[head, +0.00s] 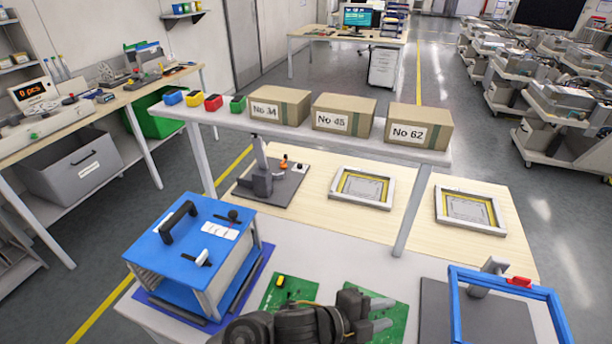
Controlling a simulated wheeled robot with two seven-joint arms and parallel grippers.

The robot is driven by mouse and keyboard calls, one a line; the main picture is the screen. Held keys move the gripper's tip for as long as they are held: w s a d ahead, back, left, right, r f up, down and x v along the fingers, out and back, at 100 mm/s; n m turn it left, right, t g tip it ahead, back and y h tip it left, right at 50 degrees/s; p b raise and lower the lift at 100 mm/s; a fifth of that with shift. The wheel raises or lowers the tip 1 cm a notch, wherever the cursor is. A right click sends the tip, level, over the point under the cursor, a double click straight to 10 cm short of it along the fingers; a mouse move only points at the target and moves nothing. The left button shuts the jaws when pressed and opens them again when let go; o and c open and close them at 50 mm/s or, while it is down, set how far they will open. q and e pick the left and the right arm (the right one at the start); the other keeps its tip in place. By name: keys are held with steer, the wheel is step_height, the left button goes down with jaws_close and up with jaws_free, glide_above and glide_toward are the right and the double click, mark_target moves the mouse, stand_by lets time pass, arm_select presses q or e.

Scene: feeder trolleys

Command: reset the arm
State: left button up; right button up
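My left gripper (383,314) is at the bottom centre of the head view, its arm coming in from the bottom edge. Its two light fingers point right with a gap between them, and nothing shows in the gap. It appears above a green circuit board (396,318), which it partly hides. My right arm and gripper are not in view.
Left of my arm stands a blue-topped machine (180,240) with a black handle. Another green board (285,293) lies beside it. A blue frame (505,275) stands at the right. Cardboard boxes (330,122) sit on the shelf behind. Trolleys (565,120) fill the far right.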

arm_select(q)
steer(key=w+a+f+n+t+y, duration=0.1)
steer(key=a+f+n+t+y, duration=0.2)
steer(key=a+n, duration=0.55)
steer(key=a+f+n+y, duration=0.4)
steer(key=a+n, duration=0.2)
steer(key=a, duration=0.5)
steer(key=s+a+f+n+g+y, duration=0.25)
steer(key=s+a+n, duration=0.35)
steer(key=a, duration=0.4)
steer(key=s+a+f+n+g+y, duration=0.2)
steer(key=s+a+f+n+y, duration=0.1)
steer(key=s+a, duration=0.6)
step_height(320, 180, down, 30)
steer(key=s+a+f+g+b, duration=0.1)
steer(key=b, duration=0.2)
steer(key=s+a+f+g+b, duration=0.1)
steer(key=s+a+f, duration=0.2)
steer(key=s+f, duration=1.2)
steer(key=shift+s+f+b, duration=0.3)
steer(key=shift+s+b, duration=0.05)
steer(key=shift+s, duration=0.2)
